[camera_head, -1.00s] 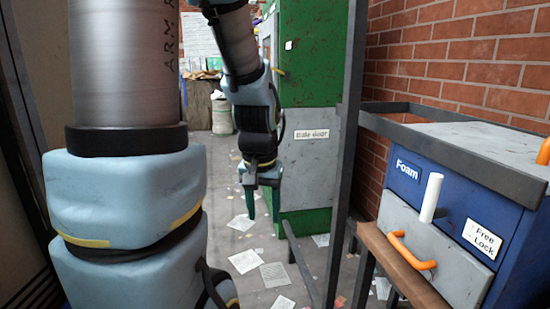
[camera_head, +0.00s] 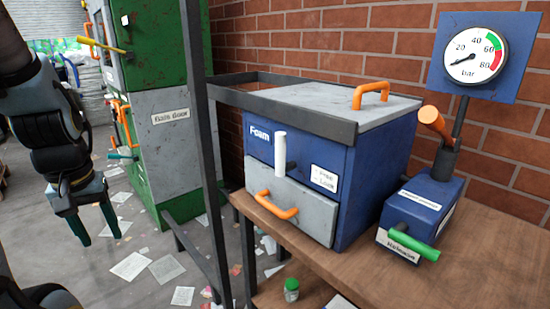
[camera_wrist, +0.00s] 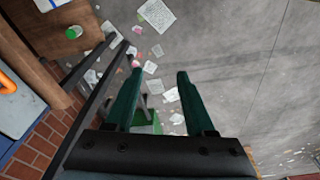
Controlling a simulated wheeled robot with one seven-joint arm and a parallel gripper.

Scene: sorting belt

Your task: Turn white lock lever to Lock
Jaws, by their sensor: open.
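The white lock lever (camera_head: 280,154) stands upright on the front of the blue Foam box (camera_head: 365,160), above a grey drawer front with an orange handle (camera_head: 276,205). A label with "Free" above "Lock" (camera_head: 324,179) is just right of the lever. My gripper (camera_head: 101,238) is open and empty. It hangs pointing down at the left of the head view, well away from the lever, with a dark frame post between them. In the wrist view the green fingers (camera_wrist: 155,85) are spread over the floor. The lever does not show in the wrist view.
A dark metal post (camera_head: 204,130) and rail stand left of the box. The wooden bench (camera_head: 440,270) holds a gauge stand with a green Release lever (camera_head: 414,244). A green-capped jar (camera_head: 291,289) is below. A green cabinet (camera_head: 155,100) stands behind; papers litter the floor.

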